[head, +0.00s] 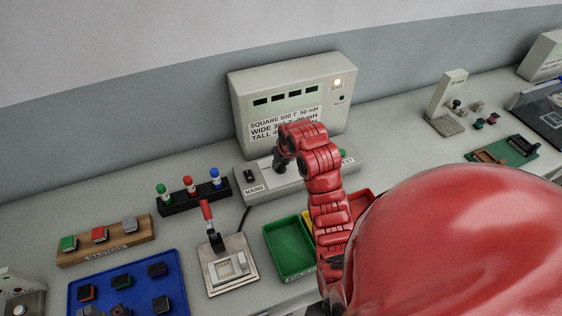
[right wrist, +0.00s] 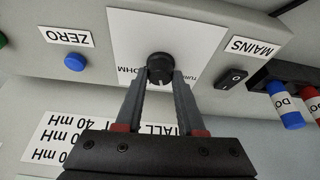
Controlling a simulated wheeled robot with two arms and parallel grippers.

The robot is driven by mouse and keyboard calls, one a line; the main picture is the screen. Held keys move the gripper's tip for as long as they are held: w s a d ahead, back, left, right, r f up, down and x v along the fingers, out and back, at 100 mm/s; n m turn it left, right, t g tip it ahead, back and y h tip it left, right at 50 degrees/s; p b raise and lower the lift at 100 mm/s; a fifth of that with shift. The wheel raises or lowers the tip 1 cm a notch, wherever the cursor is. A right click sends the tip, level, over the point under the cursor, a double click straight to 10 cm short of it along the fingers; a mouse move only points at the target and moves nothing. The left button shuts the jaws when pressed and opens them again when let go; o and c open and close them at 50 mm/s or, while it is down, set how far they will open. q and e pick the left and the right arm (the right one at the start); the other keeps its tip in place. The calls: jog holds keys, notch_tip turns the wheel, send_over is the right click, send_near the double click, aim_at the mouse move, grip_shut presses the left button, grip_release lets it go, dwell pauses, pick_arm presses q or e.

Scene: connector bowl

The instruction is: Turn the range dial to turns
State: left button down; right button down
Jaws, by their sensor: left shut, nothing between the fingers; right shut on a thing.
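The range dial (right wrist: 160,68) is a round black knob on a white card on the sloping front of the grey meter. Upside-down lettering, "OHM" and part of "TURNS", shows beside it. My right gripper (right wrist: 160,78) is shut on the dial, one finger on each side. In the head view my right gripper (head: 283,160) covers the dial. The dial's pointer is too small to read surely.
The meter (head: 240,92) has a mains switch (right wrist: 232,78) and a blue ZERO button (right wrist: 75,62) either side of the dial. Before it stand a probe rack (head: 196,203), a test fixture (head: 232,266) and a green bin (head: 288,248). The blue tray (head: 178,285) holds several dark parts.

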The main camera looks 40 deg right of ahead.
jog(key=n+y, duration=0.1)
jog(key=n, duration=0.3)
jog(key=shift+d+n+y, duration=0.15)
jog(key=shift+n+y, duration=0.15)
jog(key=shift+y, duration=0.1)
jog(key=shift+n+g+y, duration=0.4)
jog(key=shift+n+y, duration=0.2)
jog(key=shift+n, duration=1.1)
jog(key=c, duration=0.5)
grip_release()
jog(key=shift+w, duration=0.1)
